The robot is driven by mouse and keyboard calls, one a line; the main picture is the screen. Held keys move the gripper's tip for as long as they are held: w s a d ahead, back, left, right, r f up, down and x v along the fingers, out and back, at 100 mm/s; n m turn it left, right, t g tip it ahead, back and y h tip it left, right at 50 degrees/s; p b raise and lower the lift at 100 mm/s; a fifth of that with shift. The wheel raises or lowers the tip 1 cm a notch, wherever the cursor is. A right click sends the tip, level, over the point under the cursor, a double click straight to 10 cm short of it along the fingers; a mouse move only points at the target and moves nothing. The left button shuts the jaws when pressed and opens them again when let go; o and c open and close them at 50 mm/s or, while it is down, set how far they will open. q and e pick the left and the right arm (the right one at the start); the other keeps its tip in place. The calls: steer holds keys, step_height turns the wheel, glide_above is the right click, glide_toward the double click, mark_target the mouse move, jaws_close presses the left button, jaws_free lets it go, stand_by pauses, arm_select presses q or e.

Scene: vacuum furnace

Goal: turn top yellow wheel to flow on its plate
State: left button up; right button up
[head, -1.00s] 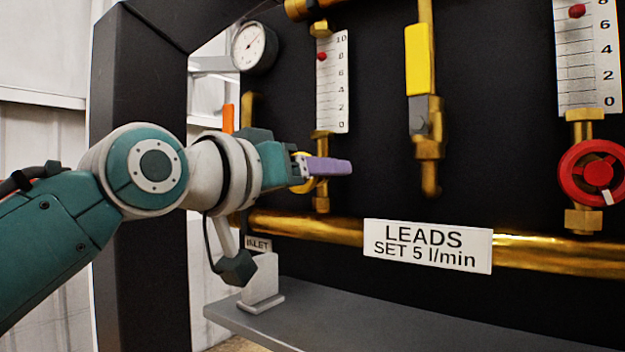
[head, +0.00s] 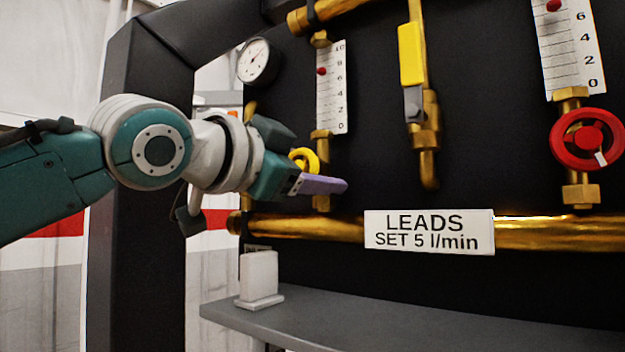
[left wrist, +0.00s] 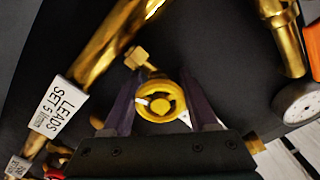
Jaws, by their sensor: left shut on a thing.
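The yellow wheel (head: 312,157) sits below the left flow scale (head: 333,95), partly hidden by my left gripper. My left gripper (head: 322,178) reaches it from the left and is shut on it. In the left wrist view the wheel (left wrist: 160,84) lies between the purple fingers of the gripper (left wrist: 159,98). The red float (head: 322,71) stands at about 7 on the scale. A white plate (head: 429,232) on the brass pipe reads "LEADS SET 5 l/min". My right gripper is not in view.
A yellow lever valve (head: 411,54) and a red wheel (head: 563,150) under another scale (head: 567,50) are to the right. A round gauge (head: 255,61) is at upper left. A brass pipe (head: 320,226) and a grey shelf (head: 400,318) run below.

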arm_select(q)
steer(key=m, duration=0.4)
steer(key=shift+r+m, duration=0.1)
steer(key=shift+m, duration=0.2)
steer(key=m+p, duration=0.1)
steer(key=m, duration=0.2)
steer(key=shift+m, duration=0.3)
steer(key=shift+m+p, duration=0.55)
steer(key=shift+m, duration=0.95)
steer(key=o, duration=1.3)
steer(key=shift+o, duration=0.3)
